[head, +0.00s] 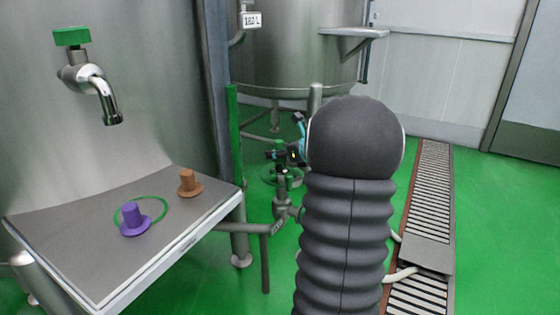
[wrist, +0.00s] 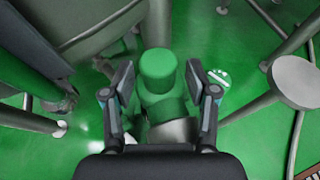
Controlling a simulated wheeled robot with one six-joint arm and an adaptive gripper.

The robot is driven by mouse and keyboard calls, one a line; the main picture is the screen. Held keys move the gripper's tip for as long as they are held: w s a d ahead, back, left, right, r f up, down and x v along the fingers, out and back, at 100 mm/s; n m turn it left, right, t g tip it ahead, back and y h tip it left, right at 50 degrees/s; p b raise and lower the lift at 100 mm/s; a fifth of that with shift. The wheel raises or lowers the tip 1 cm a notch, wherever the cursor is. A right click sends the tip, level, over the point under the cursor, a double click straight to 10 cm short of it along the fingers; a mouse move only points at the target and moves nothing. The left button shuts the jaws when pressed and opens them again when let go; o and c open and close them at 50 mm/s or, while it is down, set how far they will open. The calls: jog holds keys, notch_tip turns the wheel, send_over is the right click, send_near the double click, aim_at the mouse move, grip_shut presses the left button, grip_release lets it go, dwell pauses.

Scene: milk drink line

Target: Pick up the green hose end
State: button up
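The green hose end (wrist: 158,64) is in the middle of the wrist view, with a round knob-like top, a wider green body below it and grey metal beneath. My gripper (wrist: 160,82) is open, with one dark finger on each side of the hose end. Gaps show between the fingers and its top, so no grip is visible. In the head view my gripper (head: 289,153) is small and partly hidden behind my own arm, beside a grey pipe stand. I cannot clearly make out the hose end there.
A steel shelf (head: 72,252) at left carries a purple piece (head: 132,221) by a green ring (head: 164,203) and an orange-brown piece (head: 188,184). A tap (head: 98,88) hangs above. A large tank (head: 285,60) stands behind, and a drain grate (head: 430,195) runs along the right.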

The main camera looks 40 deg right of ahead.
jog(key=c, duration=0.8)
grip_shut()
jog(key=shift+r, duration=0.15)
